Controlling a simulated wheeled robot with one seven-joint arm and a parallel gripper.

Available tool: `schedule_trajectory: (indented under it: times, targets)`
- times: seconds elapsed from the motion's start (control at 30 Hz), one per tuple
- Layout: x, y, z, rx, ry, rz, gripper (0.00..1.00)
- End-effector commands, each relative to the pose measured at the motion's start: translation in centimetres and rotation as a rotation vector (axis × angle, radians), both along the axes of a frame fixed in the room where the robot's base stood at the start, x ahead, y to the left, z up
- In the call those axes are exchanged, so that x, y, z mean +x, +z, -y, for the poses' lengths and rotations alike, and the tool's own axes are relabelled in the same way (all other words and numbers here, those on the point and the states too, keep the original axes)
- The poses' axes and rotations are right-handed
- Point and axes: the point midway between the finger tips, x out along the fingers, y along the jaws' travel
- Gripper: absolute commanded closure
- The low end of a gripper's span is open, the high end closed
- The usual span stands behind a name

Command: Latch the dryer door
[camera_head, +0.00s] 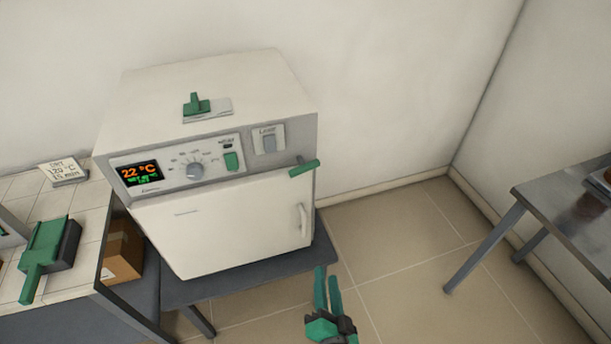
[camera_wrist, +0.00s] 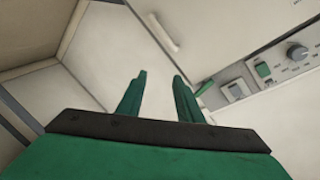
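The dryer (camera_head: 215,165) is a white box on a dark grey stand. Its door (camera_head: 235,228) looks shut against the front, with a pale vertical handle (camera_head: 303,220) at the right edge. A green latch lever (camera_head: 304,168) sticks out sideways at the door's upper right corner. My gripper (camera_head: 328,285) is in front of and below the dryer's right side, apart from it. Its two green fingers are spread with nothing between them. In the wrist view the fingers (camera_wrist: 160,95) are apart, with the door handle (camera_wrist: 162,32) and the green lever (camera_wrist: 204,88) beyond them.
A control panel (camera_head: 180,170) reads 22 °C. A green-handled item (camera_head: 197,105) lies on the dryer's top. At left is a tiled counter (camera_head: 85,205) with a sign and a green tool; a cardboard box (camera_head: 122,252) sits beside the stand. A metal table (camera_head: 560,200) stands at right. Floor between is clear.

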Motion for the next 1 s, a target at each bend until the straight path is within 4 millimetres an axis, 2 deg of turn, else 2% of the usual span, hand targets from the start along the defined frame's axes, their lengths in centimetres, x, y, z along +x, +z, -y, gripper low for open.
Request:
schedule_trajectory:
  times: [0.03,0.2,0.33,0.5,0.63,0.77,1.0]
  targets:
    - [1.9,1.4,0.1,0.050,0.009,0.020,0.67]
    - [6.8,5.6,-0.4,0.232,0.071,0.050,0.67]
    - [9.6,9.2,-0.9,0.345,0.132,0.067,0.67]
    - [11.7,12.8,-1.5,0.445,0.197,0.079,0.67]
    - [12.4,14.2,-1.7,0.480,0.224,0.082,0.67]
    - [13.0,14.6,-1.9,0.490,0.232,0.082,0.67]
    - [16.3,14.6,-2.8,0.491,0.230,0.083,0.67]
